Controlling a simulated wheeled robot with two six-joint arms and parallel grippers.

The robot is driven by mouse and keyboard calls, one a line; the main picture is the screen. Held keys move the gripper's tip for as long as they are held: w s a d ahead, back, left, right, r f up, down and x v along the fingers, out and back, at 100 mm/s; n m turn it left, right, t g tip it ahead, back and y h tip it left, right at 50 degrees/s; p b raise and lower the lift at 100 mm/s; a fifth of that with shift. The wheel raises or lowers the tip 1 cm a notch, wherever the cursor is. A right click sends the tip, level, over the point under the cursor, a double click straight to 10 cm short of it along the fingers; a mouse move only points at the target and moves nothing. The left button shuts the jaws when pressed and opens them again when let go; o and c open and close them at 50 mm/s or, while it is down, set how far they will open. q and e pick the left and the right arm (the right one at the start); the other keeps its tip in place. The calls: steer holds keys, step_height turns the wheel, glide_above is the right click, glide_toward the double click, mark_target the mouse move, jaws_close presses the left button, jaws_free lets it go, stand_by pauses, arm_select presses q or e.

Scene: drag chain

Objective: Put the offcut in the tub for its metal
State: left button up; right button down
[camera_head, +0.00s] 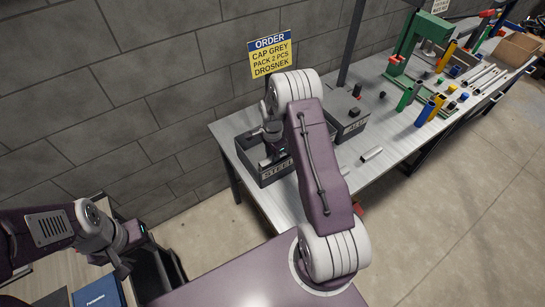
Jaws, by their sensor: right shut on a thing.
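The tub labelled STEEL (276,174) stands on the near left end of the bench.
A silvery cylindrical piece (371,154) lies on the bench (395,146) right of the tubs. A green press frame (405,50) and several coloured cylinders stand farther right. A yellow order sign (270,56) hangs on the wall. A blue box (98,292) is at lower left.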

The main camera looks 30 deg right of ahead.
steer(key=shift+f+b, duration=0.4)
steer(key=shift+f, duration=0.25)
steer(key=c, duration=1.4)
jaws_free()
steer(key=shift+r, duration=0.1)
steer(key=shift+r+p, duration=0.4)
steer(key=shift+r, duration=0.05)
step_height(320, 180, up, 11)
steer(key=b, duration=0.2)
steer(key=s+a+r+n, duration=0.1)
steer(key=s+a+n, duration=0.4)
steer(key=s+n, duration=0.3)
steer(key=s+a+r+n+t, duration=0.1)
steer(key=s+a+n, duration=0.5)
steer(key=s+n, duration=0.3)
steer(key=shift+s, duration=0.7)
